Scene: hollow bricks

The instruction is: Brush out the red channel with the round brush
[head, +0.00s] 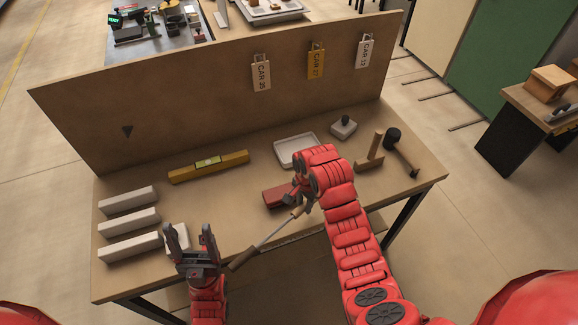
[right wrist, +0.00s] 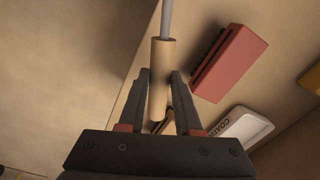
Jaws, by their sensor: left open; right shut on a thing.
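The red channel (head: 276,196), a red block, lies on the table beside my right gripper; the arm partly hides it. My right gripper (head: 304,203) is shut on the wooden handle of the round brush (head: 270,235). Its thin shaft slants down-left to a dark head over the table's front edge. In the right wrist view the handle (right wrist: 158,85) sits between the fingers. My left gripper (head: 192,240) is open and empty, pointing up at the front left.
Several pale blocks (head: 128,221) lie at the left. An upright board (head: 200,105) with tags closes the back.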

